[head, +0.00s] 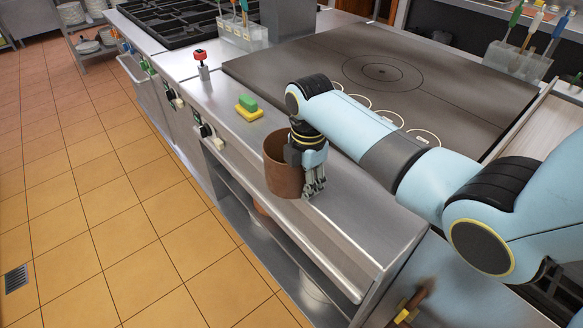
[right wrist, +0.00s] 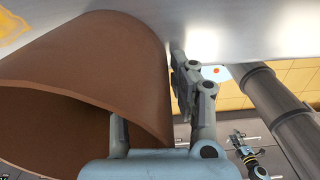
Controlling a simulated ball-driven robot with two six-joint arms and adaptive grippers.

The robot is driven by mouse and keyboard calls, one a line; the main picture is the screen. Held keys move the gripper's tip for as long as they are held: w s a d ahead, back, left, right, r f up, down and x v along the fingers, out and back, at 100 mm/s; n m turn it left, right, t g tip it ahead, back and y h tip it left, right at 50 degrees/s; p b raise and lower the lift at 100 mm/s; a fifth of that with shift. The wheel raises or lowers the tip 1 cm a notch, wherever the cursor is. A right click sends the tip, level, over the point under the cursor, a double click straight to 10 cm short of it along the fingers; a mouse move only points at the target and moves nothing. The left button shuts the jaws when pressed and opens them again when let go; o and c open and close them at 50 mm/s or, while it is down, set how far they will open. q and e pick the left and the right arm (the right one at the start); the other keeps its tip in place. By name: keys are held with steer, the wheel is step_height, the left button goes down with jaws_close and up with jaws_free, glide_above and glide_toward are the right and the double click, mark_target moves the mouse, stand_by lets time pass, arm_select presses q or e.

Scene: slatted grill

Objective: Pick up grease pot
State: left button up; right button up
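The grease pot, a brown open cylinder (head: 280,172), stands upright on the steel counter ledge, near its front edge. My right gripper (head: 314,186) points down at the pot's right rim and covers part of it. In the right wrist view the pot (right wrist: 95,60) fills the left side, its dark mouth toward the camera. The right gripper (right wrist: 158,110) straddles the pot's wall: one finger goes into the mouth, its tip hidden, and the other is outside close to the wall. The fingers look apart; firm contact is not visible. My left gripper is not seen in the head view.
A green and yellow sponge (head: 248,107) and a red-topped item (head: 202,64) stand farther along the ledge. A flat dark griddle (head: 385,80) lies behind the right arm. Utensil holders (head: 243,36) stand at the back. The ledge right of the pot is clear.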

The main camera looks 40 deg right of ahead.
jaws_close()
steer(key=shift+w+r, duration=0.1)
steer(key=shift+r, duration=0.1)
stand_by(0.4)
